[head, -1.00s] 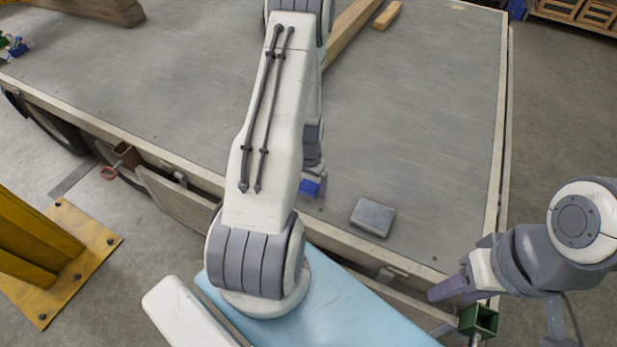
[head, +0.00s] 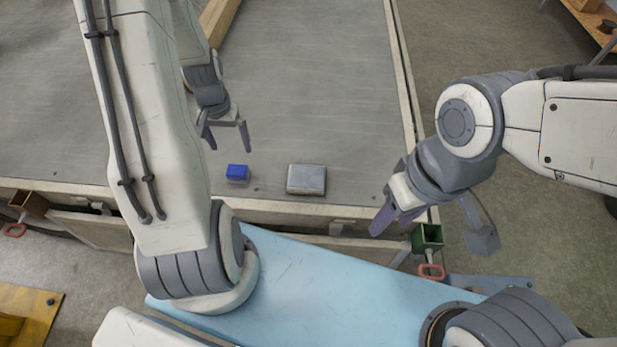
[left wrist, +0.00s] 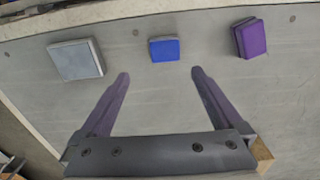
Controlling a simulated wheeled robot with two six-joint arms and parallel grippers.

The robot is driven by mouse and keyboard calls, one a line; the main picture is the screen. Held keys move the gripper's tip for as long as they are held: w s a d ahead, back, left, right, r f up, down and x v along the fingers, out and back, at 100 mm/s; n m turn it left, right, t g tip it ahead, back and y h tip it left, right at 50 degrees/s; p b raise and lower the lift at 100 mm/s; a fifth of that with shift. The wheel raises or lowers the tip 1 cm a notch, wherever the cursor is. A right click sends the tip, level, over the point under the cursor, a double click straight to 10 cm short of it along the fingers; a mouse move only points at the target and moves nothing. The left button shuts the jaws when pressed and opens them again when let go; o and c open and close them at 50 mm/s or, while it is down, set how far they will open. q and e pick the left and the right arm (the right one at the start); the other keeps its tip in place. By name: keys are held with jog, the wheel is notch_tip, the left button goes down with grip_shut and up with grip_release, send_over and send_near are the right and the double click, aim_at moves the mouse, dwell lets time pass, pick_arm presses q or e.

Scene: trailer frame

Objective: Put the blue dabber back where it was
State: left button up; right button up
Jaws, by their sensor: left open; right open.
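The blue dabber (head: 237,173) sits on the grey trailer deck (head: 290,95), near its front edge and left of a metallic grey block. It also shows in the left wrist view (left wrist: 164,49), beyond the fingertips and roughly centred between their lines. My left gripper (head: 228,148) is open and empty, on the far side of the dabber and apart from it; its open fingers show in the left wrist view (left wrist: 160,73). My right gripper (head: 392,225) is open and empty by the deck's front right corner.
The grey block (head: 306,179) stands beside the dabber. A purple dabber (left wrist: 251,38) is on its other side in the left wrist view; my left arm seems to hide it in the head view. A wooden beam (head: 217,20) lies farther back. The deck's middle is clear.

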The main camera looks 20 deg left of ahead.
pick_arm(q)
jog(key=s+d+r+m, duration=0.1)
jog(key=d+r+m, duration=0.1)
jog(key=d+r, duration=0.35)
jog(key=d+r+m, duration=0.1)
jog(key=d+r, duration=0.1)
jog(key=d, duration=0.6)
jog(key=s+d+r+m, duration=0.1)
jog(key=d+r+m, duration=0.15)
jog(key=d, duration=0.35)
jog(key=s+d+r+m, duration=0.2)
jog(key=s+d+r, duration=0.1)
jog(key=s+d, duration=0.2)
jog(key=s+d+r+m+h, duration=0.1)
jog(key=s+d+r+m, duration=0.1)
jog(key=s+d, duration=0.3)
jog(key=s+r, duration=0.1)
jog(key=s, duration=0.3)
jog(key=shift+s+d+r, duration=0.25)
jog(key=shift+r, duration=0.05)
